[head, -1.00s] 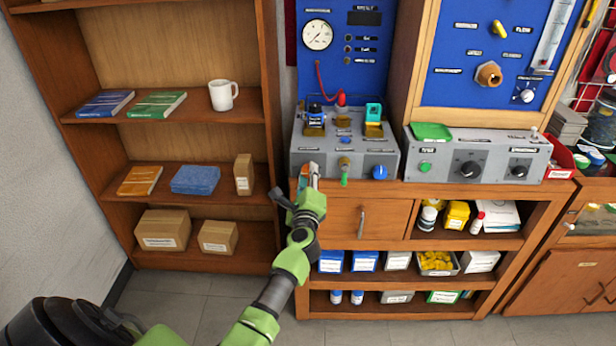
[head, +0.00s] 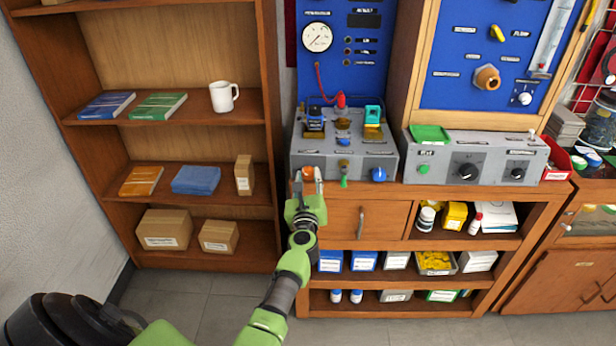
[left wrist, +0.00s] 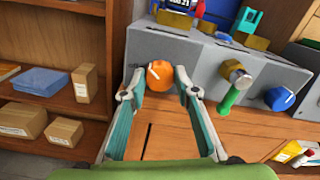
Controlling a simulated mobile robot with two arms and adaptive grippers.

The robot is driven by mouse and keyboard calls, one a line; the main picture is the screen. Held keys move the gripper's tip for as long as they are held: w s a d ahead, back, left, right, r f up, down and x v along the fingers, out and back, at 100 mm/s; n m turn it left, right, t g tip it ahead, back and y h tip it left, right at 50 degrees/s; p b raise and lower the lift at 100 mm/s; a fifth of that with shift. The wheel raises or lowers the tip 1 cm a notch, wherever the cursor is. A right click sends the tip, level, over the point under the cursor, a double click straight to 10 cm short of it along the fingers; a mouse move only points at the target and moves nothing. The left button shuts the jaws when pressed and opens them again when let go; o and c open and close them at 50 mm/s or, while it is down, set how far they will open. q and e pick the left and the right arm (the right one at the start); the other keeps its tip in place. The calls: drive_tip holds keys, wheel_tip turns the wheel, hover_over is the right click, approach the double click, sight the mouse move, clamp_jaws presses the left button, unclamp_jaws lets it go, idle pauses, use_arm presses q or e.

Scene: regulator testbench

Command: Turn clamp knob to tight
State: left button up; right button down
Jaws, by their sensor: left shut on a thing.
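The orange clamp knob (left wrist: 160,75) is on the front face of the grey bench unit (left wrist: 208,58), at its left end; a pale mark shows on it. In the head view the knob (head: 308,172) shows between the fingertips. My left gripper (head: 309,176) is shut on it, one finger on each side. In the left wrist view the gripper (left wrist: 161,77) has its tips at the knob's left and right sides. My right gripper is in neither view.
Right of the orange knob, a brass fitting with a green handle (left wrist: 231,94) and a blue knob (left wrist: 279,98) stick out of the unit's front. A shelf (head: 203,208) with boxes stands left.

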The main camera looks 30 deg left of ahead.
use_arm(q)
drive_tip(key=m+p, duration=0.2)
drive_tip(key=m, duration=0.5)
drive_tip(key=m+p, duration=0.1)
drive_tip(key=m, duration=0.3)
drive_tip(key=m+p, duration=0.1)
drive_tip(key=m, duration=0.2)
drive_tip(key=shift+m, duration=0.4)
drive_tip(key=m+p, duration=0.1)
drive_tip(key=m, duration=0.2)
drive_tip(key=shift+m, duration=0.3)
drive_tip(key=m+p, duration=0.1)
drive_tip(key=m, duration=0.2)
drive_tip(key=shift+d+m, duration=0.1)
drive_tip(key=shift+m, duration=0.2)
drive_tip(key=m+p, duration=0.1)
drive_tip(key=m, duration=0.2)
drive_tip(key=shift+f+m+p, duration=0.15)
drive_tip(key=shift+m+p, duration=0.3)
drive_tip(key=shift+m, duration=0.95)
drive_tip(key=o, duration=0.8)
